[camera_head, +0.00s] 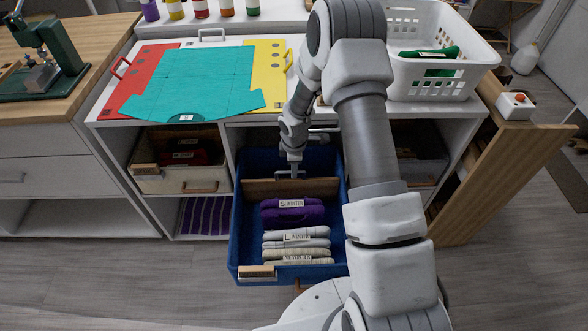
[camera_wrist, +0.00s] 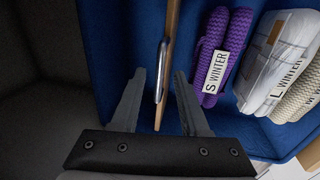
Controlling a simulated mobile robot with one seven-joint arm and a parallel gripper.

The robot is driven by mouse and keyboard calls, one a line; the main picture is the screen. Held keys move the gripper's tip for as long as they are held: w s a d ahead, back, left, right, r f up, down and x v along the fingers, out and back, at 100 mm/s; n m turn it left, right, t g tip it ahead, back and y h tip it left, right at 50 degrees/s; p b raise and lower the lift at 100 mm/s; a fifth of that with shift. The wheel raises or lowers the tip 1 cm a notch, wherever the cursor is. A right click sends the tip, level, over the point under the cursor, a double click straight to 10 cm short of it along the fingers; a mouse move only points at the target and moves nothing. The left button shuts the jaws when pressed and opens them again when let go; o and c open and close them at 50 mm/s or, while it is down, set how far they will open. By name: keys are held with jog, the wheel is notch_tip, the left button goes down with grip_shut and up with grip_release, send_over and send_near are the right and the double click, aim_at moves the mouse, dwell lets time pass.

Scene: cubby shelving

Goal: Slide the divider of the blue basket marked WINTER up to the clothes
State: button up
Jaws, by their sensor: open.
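The blue basket (camera_head: 240,235) is pulled out of the shelving below the counter. Its wooden divider (camera_head: 262,187) stands across it toward the back; in the wrist view the divider (camera_wrist: 172,40) appears edge-on with a metal handle (camera_wrist: 161,72). Folded clothes lie in front of it: a purple bundle tagged S WINTER (camera_head: 291,214), then a pale one tagged L WINTER (camera_head: 297,242) and a beige one tagged M WINTER. A strip of blue floor separates divider and purple bundle. My gripper (camera_wrist: 160,74) is open, one finger on each side of the divider and handle.
A pale bin (camera_head: 180,180) sits in the left cubby and a grey bin (camera_head: 422,165) in the right one. The counter above holds coloured sheets (camera_head: 195,80) and a white basket (camera_head: 432,80). A wooden panel (camera_head: 495,170) stands at the right.

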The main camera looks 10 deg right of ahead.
jog(key=shift+w+f, duration=0.15)
jog(key=shift+f, duration=0.45)
grip_shut()
dwell(1.1)
